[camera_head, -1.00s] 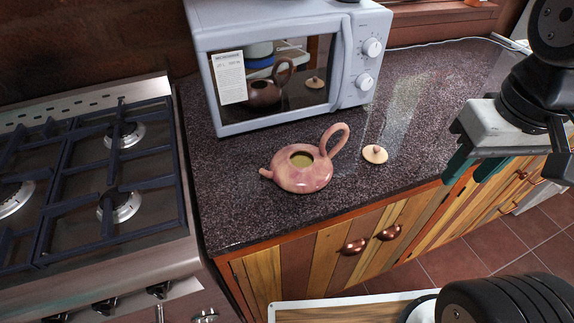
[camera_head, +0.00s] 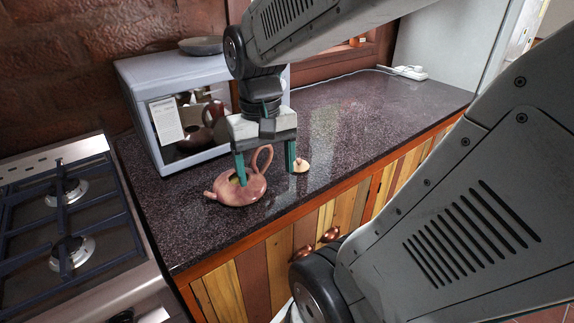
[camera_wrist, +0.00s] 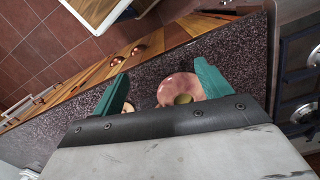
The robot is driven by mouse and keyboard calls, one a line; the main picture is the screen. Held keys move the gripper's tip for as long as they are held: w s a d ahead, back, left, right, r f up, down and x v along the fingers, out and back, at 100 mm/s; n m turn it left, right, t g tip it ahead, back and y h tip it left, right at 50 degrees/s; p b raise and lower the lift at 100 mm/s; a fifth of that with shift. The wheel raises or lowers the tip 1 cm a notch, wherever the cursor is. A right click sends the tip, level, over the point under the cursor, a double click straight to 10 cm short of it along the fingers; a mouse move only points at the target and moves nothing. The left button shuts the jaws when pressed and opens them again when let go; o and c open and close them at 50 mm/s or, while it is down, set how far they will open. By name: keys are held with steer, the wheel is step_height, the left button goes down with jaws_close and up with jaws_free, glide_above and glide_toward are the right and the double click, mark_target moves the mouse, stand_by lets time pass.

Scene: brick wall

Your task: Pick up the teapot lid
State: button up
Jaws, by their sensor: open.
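The teapot lid (camera_head: 301,165), a small cream disc with a knob, lies on the dark speckled counter right of the pink teapot (camera_head: 238,192). The teapot stands upright with its top opening uncovered. My gripper (camera_head: 265,177) is open, its green fingers pointing down over the teapot's handle area. The left finger is in front of the teapot and the right finger is just left of the lid. In the wrist view the teapot (camera_wrist: 180,86) shows between the fingers of my gripper (camera_wrist: 163,72). A sliver of the lid (camera_wrist: 128,107) shows beside the left finger, mostly hidden.
A grey-white microwave (camera_head: 146,85) stands behind the teapot, partly behind my arm. A gas stove (camera_head: 100,262) is at the left. The counter (camera_head: 365,120) is clear to the right of the lid. A white power strip (camera_head: 410,72) lies at the back right.

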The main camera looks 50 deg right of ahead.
mark_target(299, 159)
steer(key=w+d+f+m, duration=0.2)
steer(key=d+m, duration=0.2)
steer(key=d, duration=0.2)
steer(key=w+d+f+m, duration=0.2)
steer(key=d+m, duration=0.3)
steer(key=d, duration=0.2)
steer(key=w+d+f+m, duration=0.1)
steer(key=d+f+m, duration=0.1)
steer(key=d+m, duration=0.2)
steer(key=shift+w+d+f+m+y, duration=0.15)
steer(key=shift+w+d+f+m, duration=0.05)
steer(key=shift+d, duration=0.55)
steer(key=shift+w+d+f+m+y, duration=0.15)
steer(key=shift+w+d+f+m, duration=0.05)
steer(key=shift+d, duration=0.5)
steer(key=w+d+m, duration=0.2)
steer(key=m, duration=0.1)
steer(key=shift+d+r+t, duration=0.1)
steer(key=shift+r+t, duration=0.2)
steer(key=shift+w+m+h, duration=0.15)
steer(key=shift+m+h, duration=0.25)
steer(key=shift+m, duration=0.1)
steer(key=shift+f, duration=0.2)
steer(key=shift+m, duration=0.3)
step_height(299, 159, down, 7)
steer(key=shift+f, duration=0.2)
steer(key=c, duration=1)
